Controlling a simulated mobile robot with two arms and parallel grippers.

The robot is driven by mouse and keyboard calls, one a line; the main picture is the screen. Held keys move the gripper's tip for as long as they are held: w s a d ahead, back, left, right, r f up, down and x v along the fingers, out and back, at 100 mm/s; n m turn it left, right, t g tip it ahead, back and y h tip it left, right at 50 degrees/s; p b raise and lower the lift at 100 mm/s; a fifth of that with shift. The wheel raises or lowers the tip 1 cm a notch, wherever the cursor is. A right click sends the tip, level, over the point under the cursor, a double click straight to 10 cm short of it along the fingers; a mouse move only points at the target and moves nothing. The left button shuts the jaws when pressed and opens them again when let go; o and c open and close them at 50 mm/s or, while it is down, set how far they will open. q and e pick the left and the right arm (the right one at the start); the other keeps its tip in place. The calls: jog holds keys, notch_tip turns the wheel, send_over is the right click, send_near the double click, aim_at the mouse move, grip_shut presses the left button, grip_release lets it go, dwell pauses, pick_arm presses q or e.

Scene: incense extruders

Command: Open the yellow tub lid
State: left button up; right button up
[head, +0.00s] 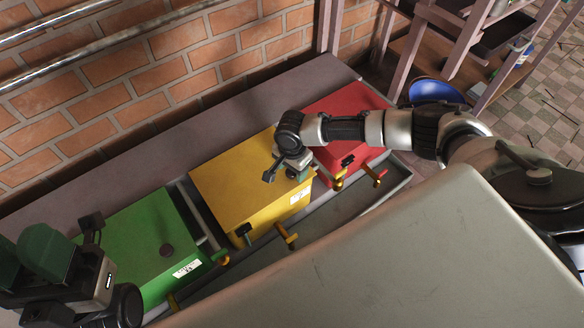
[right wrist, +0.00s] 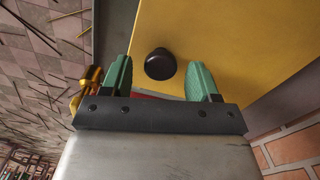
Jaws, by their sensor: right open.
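The yellow tub (head: 225,178) stands in the middle of the row in the head view, its flat yellow lid closed. The lid (right wrist: 240,45) fills much of the right wrist view. A round black knob (right wrist: 160,64) on it shows between the two green fingertips, with a gap on both sides. My right gripper (head: 287,172) is open over the lid's right part in the head view and hides the knob there. My left gripper (head: 65,265) is at the lower left, near the green tub; its jaw opening is unclear.
A green tub (head: 135,235) with a black knob stands left of the yellow one, and a red tub (head: 345,105) stands right. Brass taps (head: 287,236) stick out in front over a grey trough (head: 335,215). A brick wall (head: 150,75) with pipes runs behind.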

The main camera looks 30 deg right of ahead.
grip_shut()
dwell(0.3)
